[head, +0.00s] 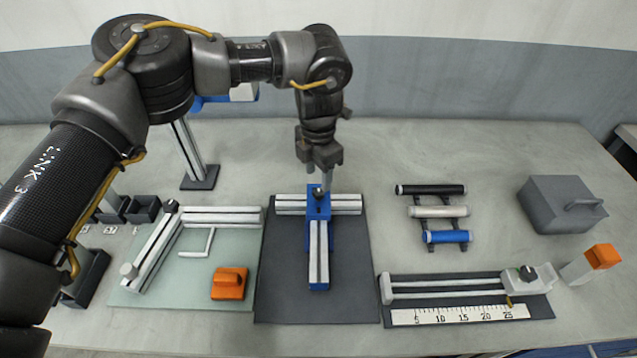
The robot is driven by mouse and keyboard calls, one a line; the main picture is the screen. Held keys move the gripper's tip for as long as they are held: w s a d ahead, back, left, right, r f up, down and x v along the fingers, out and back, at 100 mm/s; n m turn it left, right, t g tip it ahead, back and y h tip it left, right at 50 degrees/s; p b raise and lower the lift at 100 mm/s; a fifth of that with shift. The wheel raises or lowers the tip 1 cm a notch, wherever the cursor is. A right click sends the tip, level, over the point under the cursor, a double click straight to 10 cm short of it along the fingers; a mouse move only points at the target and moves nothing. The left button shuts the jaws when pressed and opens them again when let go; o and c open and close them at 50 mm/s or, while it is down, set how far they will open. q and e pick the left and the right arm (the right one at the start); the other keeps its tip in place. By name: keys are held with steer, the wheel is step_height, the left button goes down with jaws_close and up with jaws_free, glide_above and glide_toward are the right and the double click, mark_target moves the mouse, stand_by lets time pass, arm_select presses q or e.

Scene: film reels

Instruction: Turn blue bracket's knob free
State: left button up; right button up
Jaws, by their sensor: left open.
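The blue bracket (319,208) sits on the dark mat at the meeting point of silver aluminium bars, one running across and one running toward me. A small dark knob (318,191) shows on top of it. My left gripper (320,183) points straight down over the bracket, open, with its fingertips close around or just above the knob. I cannot tell whether the fingers touch the knob. The fingers partly hide the knob and the bracket's back. My right gripper is out of view.
A green mat (180,297) at the left holds more bars, a hex key (198,244) and an orange block (229,284). To the right are a rack of rollers (438,212), a ruled slide (460,316) and a grey box (562,205). The dark mat's front (285,300) is clear.

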mark_target(319, 192)
arm_select(q)
steer(key=shift+f+p, duration=0.5)
steer(key=shift+f, duration=2)
steer(key=c, duration=1)
